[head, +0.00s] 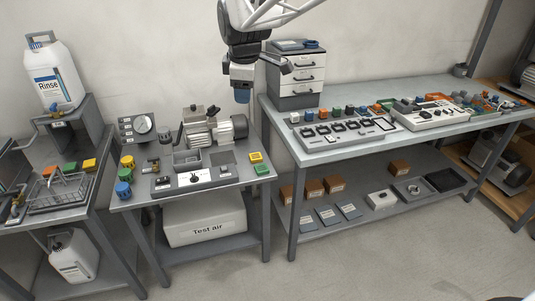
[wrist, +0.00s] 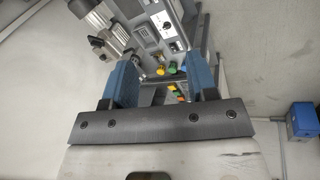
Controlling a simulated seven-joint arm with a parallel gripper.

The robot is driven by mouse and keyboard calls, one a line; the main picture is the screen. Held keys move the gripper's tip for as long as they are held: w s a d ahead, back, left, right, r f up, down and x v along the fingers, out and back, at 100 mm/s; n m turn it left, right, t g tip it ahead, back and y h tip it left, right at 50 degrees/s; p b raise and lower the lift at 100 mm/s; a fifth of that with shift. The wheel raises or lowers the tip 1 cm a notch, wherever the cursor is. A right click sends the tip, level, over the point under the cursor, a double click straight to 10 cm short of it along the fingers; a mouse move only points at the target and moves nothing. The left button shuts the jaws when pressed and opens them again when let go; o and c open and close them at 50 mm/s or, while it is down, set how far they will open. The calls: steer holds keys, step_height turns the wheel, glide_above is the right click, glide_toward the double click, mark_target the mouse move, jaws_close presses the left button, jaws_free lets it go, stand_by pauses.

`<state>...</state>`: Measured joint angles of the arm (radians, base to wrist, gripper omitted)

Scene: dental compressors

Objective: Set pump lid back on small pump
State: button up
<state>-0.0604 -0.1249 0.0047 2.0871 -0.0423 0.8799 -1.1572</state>
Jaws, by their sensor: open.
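The small pump (head: 205,132), a grey machine with a ribbed motor and black fittings on top, stands on the middle table. It also shows at the upper left of the wrist view (wrist: 98,22). A white plate with a small black knob (head: 194,178) lies at the table's front; I cannot tell whether this is the pump lid. No other part is clearly recognisable as the lid. My gripper (head: 242,98) hangs above and right of the pump, well clear of it. In the wrist view its two blue fingers (wrist: 162,80) are apart, with nothing held between them.
Blue, green and yellow containers (head: 124,180) stand at the table's left edge, and yellow and green blocks (head: 258,163) at its right. A gauge panel (head: 137,129) is behind left. A drawer unit (head: 297,75) on the right-hand bench stands close to my gripper.

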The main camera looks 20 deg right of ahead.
steer(key=s+d+f+m, duration=0.1)
steer(key=s+f+m, duration=0.2)
steer(key=s, duration=0.7)
steer(key=s+d+f+m, duration=0.1)
steer(key=s+f+m, duration=0.2)
steer(key=s+m, duration=0.3)
steer(key=s+d+f+m, duration=0.1)
steer(key=s+f+m, duration=0.2)
steer(key=s, duration=1.2)
steer(key=shift+s+d+f+m+g, duration=0.3)
steer(key=shift+m+g, duration=0.1)
steer(key=shift+m, duration=0.8)
